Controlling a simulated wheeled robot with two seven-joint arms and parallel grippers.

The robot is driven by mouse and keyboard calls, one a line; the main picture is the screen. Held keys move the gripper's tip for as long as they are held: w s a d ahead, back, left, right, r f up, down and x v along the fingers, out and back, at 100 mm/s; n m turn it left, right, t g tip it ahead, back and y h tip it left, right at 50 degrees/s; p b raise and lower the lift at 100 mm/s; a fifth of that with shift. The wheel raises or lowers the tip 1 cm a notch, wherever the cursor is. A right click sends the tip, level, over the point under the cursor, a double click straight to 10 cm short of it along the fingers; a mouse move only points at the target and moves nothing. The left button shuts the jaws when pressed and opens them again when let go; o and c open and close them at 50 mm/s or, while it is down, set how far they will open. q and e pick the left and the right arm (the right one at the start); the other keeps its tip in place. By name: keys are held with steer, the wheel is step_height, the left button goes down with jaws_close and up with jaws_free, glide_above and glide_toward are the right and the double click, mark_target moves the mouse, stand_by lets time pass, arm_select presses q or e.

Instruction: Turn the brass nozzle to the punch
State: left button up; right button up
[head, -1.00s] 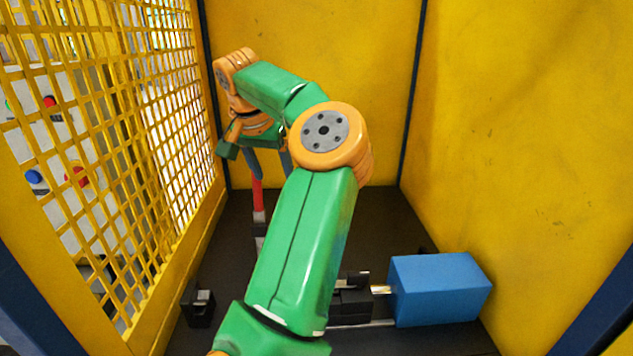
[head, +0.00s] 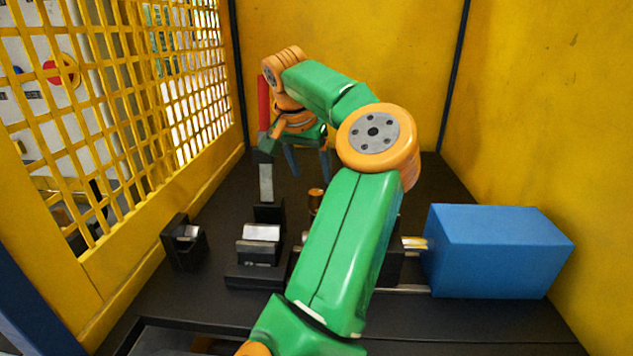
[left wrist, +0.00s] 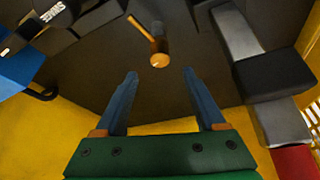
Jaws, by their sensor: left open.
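The brass nozzle (head: 316,197) shows as a small brass-coloured piece just left of my arm in the head view, partly hidden by it. In the left wrist view a brass part with a round end (left wrist: 159,60) and a slanting brass rod lies ahead of the jaws. My left gripper (head: 308,165) is open and empty, pointing down behind the nozzle. Its blue fingers (left wrist: 159,76) stand apart, and the brass part shows beyond the gap, not between the fingers. I cannot tell which part is the punch. My right gripper is not in view.
A lever with a red grip (head: 263,102) stands upright just left of the gripper. A blue box (head: 498,252) with a brass rod is at the right. Black blocks (head: 258,262) stand in front. Yellow mesh (head: 130,110) and yellow walls close in the space.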

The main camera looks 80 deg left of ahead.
mark_target(315, 192)
arm_select(q)
step_height(315, 192, down, 2)
steer(key=x, duration=0.6)
steer(key=shift+w+a+f, duration=0.1)
steer(key=shift+a+f, duration=0.1)
steer(key=shift+a, duration=0.05)
steer(key=shift+d, duration=0.1)
jaws_close()
steer(key=shift+r, duration=0.1)
stand_by(0.8)
